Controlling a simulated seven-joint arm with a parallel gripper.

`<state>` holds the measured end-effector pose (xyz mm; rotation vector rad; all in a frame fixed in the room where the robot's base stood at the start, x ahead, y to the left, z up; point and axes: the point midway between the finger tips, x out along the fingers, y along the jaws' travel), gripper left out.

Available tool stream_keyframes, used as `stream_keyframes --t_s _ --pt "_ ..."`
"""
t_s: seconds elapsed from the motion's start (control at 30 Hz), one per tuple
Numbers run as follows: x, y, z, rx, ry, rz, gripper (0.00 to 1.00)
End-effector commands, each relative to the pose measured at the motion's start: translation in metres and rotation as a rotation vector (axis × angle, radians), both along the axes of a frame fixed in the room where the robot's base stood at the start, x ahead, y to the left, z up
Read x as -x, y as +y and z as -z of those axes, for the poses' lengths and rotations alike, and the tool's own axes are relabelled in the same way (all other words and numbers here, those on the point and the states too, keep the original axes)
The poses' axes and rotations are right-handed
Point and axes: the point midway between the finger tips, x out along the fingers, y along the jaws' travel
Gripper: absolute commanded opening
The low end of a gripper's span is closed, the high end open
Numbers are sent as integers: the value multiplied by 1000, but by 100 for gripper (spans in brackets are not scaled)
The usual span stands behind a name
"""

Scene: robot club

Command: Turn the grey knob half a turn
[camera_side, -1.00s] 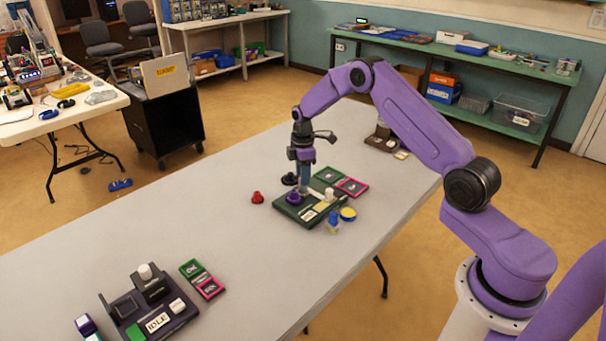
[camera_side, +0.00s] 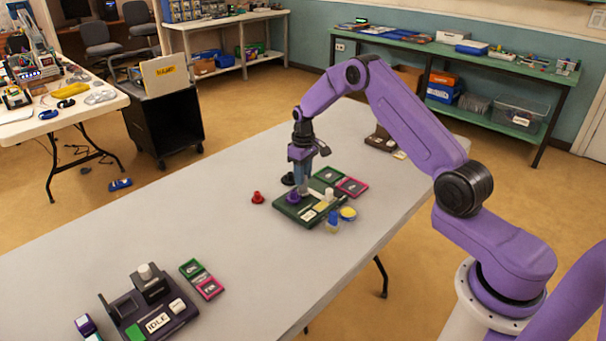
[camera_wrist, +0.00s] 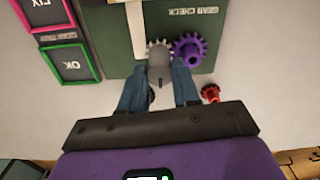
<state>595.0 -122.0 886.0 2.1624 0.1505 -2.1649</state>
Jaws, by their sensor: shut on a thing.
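The grey knob (camera_wrist: 158,70) stands on a grey toothed gear on the dark green board (camera_wrist: 207,12) marked GEAR CHECK. My gripper (camera_wrist: 159,78) has its two blue fingers on either side of the knob and is shut on it. The purple gear (camera_wrist: 188,50) sits right beside the grey gear; I cannot tell whether their teeth mesh. In the side view my gripper (camera_side: 302,190) points down at the board (camera_side: 300,214), and the fingers largely hide the knob there.
A red gear (camera_side: 257,198) and a black round piece (camera_side: 288,179) lie off the board. Green (camera_side: 328,175) and pink (camera_side: 351,187) trays lie behind it. A yellow-topped round piece (camera_side: 348,213) is at its right. The table's left middle is clear.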

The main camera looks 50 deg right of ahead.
Motion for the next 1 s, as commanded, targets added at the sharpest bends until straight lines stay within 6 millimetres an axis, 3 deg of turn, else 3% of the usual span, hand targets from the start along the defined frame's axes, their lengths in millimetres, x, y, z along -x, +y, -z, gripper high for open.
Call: stream_keyframes --t_s 1.0 --pt "0 0 -1 0 -1 965 1"
